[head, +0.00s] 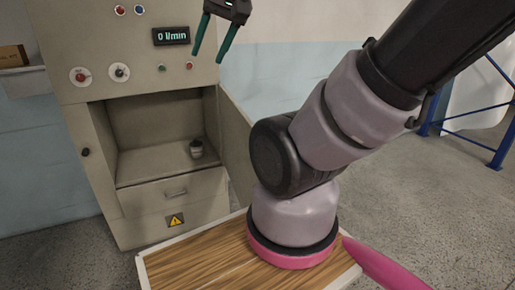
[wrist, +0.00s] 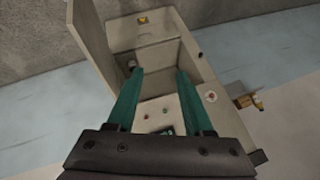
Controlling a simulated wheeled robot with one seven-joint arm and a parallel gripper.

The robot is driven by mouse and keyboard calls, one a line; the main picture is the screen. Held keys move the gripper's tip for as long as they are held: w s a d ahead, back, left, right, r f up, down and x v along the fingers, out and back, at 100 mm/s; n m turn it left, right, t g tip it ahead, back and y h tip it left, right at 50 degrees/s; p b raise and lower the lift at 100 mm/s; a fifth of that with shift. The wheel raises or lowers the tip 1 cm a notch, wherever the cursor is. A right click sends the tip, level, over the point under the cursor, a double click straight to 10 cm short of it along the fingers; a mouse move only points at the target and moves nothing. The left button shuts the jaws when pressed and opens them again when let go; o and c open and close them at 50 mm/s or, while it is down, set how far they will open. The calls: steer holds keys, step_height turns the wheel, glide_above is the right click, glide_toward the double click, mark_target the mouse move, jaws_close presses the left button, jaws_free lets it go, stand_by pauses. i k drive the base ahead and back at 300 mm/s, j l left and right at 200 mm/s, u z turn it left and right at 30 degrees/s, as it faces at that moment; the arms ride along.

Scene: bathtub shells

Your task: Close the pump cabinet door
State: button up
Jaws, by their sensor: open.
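The beige pump cabinet (head: 125,110) stands at the left of the head view, its compartment exposed. Its door (head: 238,150) stands open at the right side of the opening, swung out toward me. In the wrist view, which is upside down, the door (wrist: 88,45) shows at the left and the open compartment (wrist: 160,60) between my fingers. My gripper (head: 208,57) is open and empty, with green fingers, above and in front of the cabinet's upper right part. It appears apart from the door. It also shows in the wrist view (wrist: 160,73).
A small grey container (head: 196,149) stands inside the compartment. A display, knobs and buttons sit on the upper panel. A blue rack (head: 490,150) stands at the right.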

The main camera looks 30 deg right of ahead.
mark_target(237, 127)
steer(key=l+u, duration=0.25)
steer(key=l, duration=1.75)
steer(key=k, duration=0.7)
steer(key=j+z, duration=0.25)
steer(key=z, duration=0.2)
